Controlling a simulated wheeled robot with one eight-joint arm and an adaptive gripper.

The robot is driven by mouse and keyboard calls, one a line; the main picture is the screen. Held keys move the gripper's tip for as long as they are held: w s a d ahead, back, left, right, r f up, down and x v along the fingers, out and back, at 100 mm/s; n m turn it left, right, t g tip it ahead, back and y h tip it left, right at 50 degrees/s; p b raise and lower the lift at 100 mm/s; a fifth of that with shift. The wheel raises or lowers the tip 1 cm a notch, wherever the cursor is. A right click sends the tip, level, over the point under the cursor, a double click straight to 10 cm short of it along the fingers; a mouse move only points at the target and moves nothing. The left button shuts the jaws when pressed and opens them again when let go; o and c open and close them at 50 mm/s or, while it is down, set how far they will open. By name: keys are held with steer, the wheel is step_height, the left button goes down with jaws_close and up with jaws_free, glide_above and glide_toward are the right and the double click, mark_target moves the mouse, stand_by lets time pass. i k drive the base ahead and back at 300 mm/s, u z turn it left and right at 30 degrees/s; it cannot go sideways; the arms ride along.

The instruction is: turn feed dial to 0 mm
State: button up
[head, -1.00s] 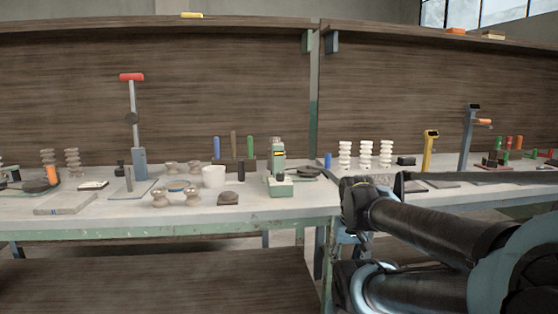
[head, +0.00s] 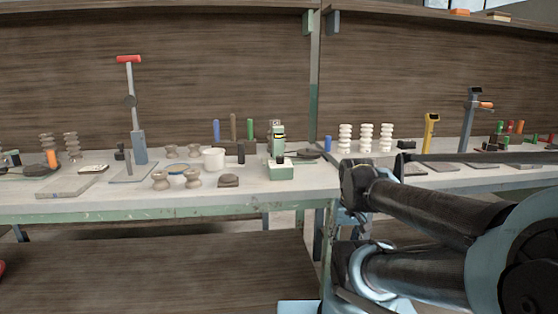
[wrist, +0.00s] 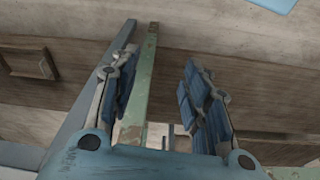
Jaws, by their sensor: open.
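No dial marked in mm can be made out. A small green device (head: 278,146) with a pale green base stands near the middle of the bench in the head view; any dial on it is too small to read. A green post shows behind the fingers. The fingertips cannot be made out in the head view.
The bench (head: 110,210) holds a white cup (head: 213,159), clay spools (head: 192,180), white ribbed pieces (head: 366,138), a yellow stand (head: 431,133) and a grey-blue stand (head: 468,120). My arm crosses the lower right. A lower shelf (head: 150,270) runs beneath the bench.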

mark_target(280, 159)
steer(key=u, duration=1.55)
steer(key=k, duration=1)
steer(key=z, duration=1.25)
steer(key=i, duration=0.5)
steer(key=u, duration=0.05)
